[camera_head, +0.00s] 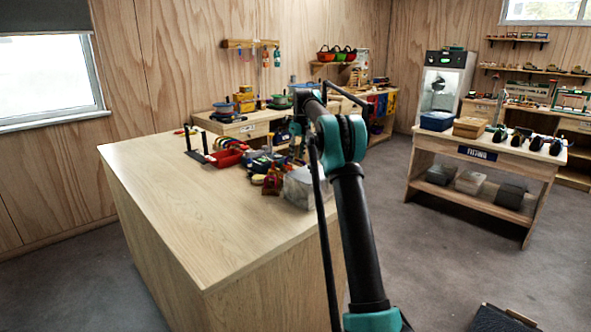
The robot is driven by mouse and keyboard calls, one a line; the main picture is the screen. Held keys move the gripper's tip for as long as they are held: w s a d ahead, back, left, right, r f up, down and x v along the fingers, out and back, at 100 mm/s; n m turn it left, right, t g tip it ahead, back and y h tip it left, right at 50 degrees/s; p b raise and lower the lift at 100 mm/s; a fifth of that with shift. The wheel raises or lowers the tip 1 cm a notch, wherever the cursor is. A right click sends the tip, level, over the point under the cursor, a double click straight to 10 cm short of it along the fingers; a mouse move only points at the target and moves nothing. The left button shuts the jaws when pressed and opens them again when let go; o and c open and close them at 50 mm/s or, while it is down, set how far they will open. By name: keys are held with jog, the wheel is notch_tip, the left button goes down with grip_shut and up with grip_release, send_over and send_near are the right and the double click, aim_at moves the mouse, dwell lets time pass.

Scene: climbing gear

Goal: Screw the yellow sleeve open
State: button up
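I cannot make out the yellow sleeve for certain; the gear on the wooden bench (190,215) is small and partly behind my arm. Small red and yellow pieces (187,131) show by two black upright posts (196,145) at the bench's far edge. My arm reaches over the bench's right side and bends down at its far end. My gripper (297,152) seems to be low over the gear there, but its fingers are too small and covered to tell open from shut.
A red tray (229,154), a dark blue box (263,163), a red item (272,182) and a clear box (306,187) crowd the bench's right rear. The bench's front and left are bare. A fitting table (490,156) stands at right across open floor.

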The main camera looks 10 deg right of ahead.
jog(key=shift+f, duration=1.25)
jog(key=shift+s, duration=0.1)
jog(key=shift+s+a, duration=0.6)
jog(key=shift+a, duration=0.3)
jog(key=shift+r, duration=0.15)
jog(key=shift+w+d+r, duration=0.1)
jog(key=shift+d+r, duration=0.1)
jog(key=shift+r, duration=0.45)
jog(key=shift+w+d+r, duration=0.1)
jog(key=shift+d+r, duration=0.05)
jog(key=shift+r, duration=0.5)
jog(key=shift+w+d, duration=0.45)
jog(key=shift+d, duration=0.2)
